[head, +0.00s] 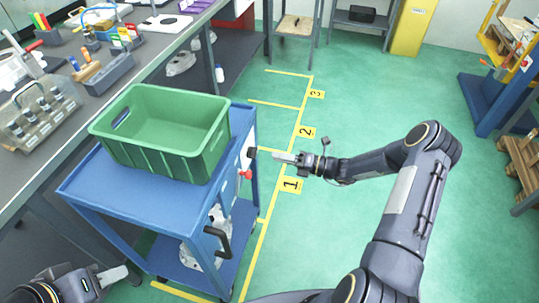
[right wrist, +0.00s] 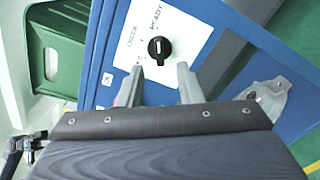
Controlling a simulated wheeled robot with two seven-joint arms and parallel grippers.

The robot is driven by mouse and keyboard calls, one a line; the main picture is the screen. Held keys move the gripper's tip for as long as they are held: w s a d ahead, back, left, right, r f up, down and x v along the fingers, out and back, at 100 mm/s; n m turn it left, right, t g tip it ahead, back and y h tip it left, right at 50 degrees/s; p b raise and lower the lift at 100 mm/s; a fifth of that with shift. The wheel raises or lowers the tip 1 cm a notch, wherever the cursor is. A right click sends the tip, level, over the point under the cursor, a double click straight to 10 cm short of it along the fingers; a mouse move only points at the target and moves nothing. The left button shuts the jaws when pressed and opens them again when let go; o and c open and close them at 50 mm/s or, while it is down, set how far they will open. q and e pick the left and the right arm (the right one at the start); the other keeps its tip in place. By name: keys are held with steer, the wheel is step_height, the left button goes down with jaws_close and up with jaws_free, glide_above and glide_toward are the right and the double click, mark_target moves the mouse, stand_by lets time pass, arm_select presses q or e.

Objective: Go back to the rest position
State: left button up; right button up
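My right gripper (head: 279,157) reaches in from the right, beside the end face of the blue cart (head: 82,188). In the right wrist view its two fingers (right wrist: 158,78) are apart with nothing between them. A black rotary knob (right wrist: 160,48) on a white label reading CHECK and READY lies just beyond the fingertips; it also shows in the head view (head: 251,153). I cannot tell whether a finger touches it. My left gripper (head: 114,275) is at the bottom left, in front of the cart; its finger gap cannot be made out.
A green crate (head: 160,152) stands on the cart top, and metal castings (head: 196,246) lie on its lower shelf. A grey workbench (head: 45,150) with tools and trays runs along the left. A blue-framed stand (head: 487,104) is at the far right. Green floor behind my right arm is clear.

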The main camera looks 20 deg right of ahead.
steer(key=shift+s+d, duration=0.3)
steer(key=shift+d, duration=0.15)
steer(key=s+a+r+n+g+h+p, duration=0.2)
steer(key=s+a+r+n+g, duration=0.15)
steer(key=s+r+n, duration=0.45)
steer(key=s+a+r+n+g+h+p, duration=0.2)
steer(key=s+r+n+g, duration=0.2)
steer(key=r+n, duration=0.65)
steer(key=s+d+r+n+t+h+p, duration=0.1)
steer(key=s+r+n+h+p, duration=0.1)
steer(key=s+r+n, duration=0.3)
steer(key=s+d+r+n+t+h+p, duration=0.1)
steer(key=s+r+n+h, duration=0.4)
steer(key=s+n, duration=0.7)
steer(key=shift+s+r+t+p, duration=0.2)
steer(key=shift+s+t+p, duration=0.45)
steer(key=shift+s+p, duration=0.45)
